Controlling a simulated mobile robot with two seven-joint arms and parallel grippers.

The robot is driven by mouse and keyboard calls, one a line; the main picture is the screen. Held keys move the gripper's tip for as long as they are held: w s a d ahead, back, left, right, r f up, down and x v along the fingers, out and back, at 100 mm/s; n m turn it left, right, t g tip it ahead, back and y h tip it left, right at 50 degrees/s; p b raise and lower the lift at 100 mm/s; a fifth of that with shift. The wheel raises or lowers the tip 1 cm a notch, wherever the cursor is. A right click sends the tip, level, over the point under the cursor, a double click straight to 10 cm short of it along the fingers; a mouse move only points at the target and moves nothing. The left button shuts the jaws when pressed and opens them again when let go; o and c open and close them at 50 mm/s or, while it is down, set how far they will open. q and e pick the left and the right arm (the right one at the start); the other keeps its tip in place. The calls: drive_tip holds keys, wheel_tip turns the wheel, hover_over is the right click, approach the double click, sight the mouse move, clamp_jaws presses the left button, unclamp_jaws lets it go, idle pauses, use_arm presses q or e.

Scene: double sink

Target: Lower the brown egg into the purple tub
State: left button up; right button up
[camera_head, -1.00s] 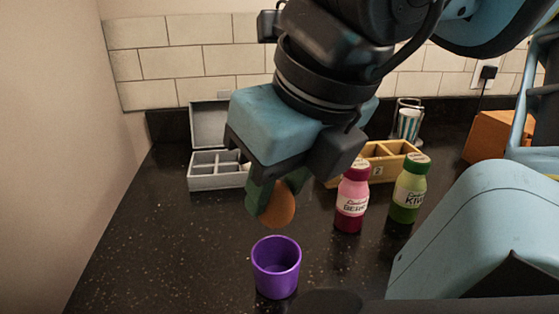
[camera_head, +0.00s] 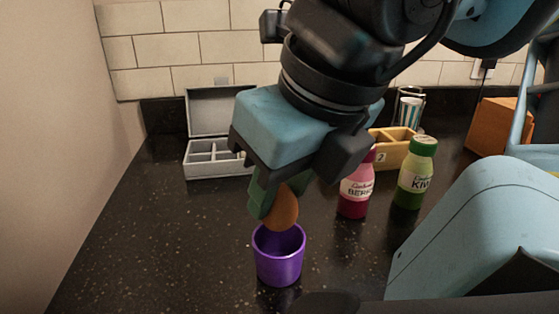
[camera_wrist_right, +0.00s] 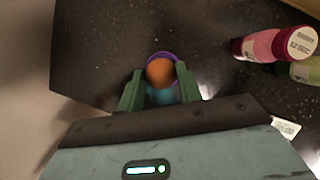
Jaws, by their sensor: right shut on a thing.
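The brown egg (camera_head: 284,210) is held between the green fingers of my right gripper (camera_head: 272,197). In the head view its lower end is at the far rim of the purple tub (camera_head: 280,265). The tub stands upright on the dark counter. In the right wrist view the egg (camera_wrist_right: 160,71) lies between the fingertips (camera_wrist_right: 158,85), with the purple rim (camera_wrist_right: 172,55) showing behind it. The egg hides most of the tub's inside in that view. I cannot tell whether the egg touches the tub. My left gripper is not in view.
A pink berry bottle (camera_head: 355,190) and a green kiwi bottle (camera_head: 415,175) stand right of the tub. A grey compartment box (camera_head: 215,160) with an open lid is behind left. A yellow divided box (camera_head: 395,150) is behind the bottles. Counter left of the tub is clear.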

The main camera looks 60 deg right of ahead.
drive_tip(key=shift+f+b, duration=0.85)
drive_tip(key=shift+f, duration=0.1)
drive_tip(key=shift+w+f+b, duration=0.1)
drive_tip(key=shift+f+b, duration=0.2)
drive_tip(key=shift+f, duration=0.05)
drive_tip(key=o, duration=0.7)
drive_tip(key=shift+r, duration=0.15)
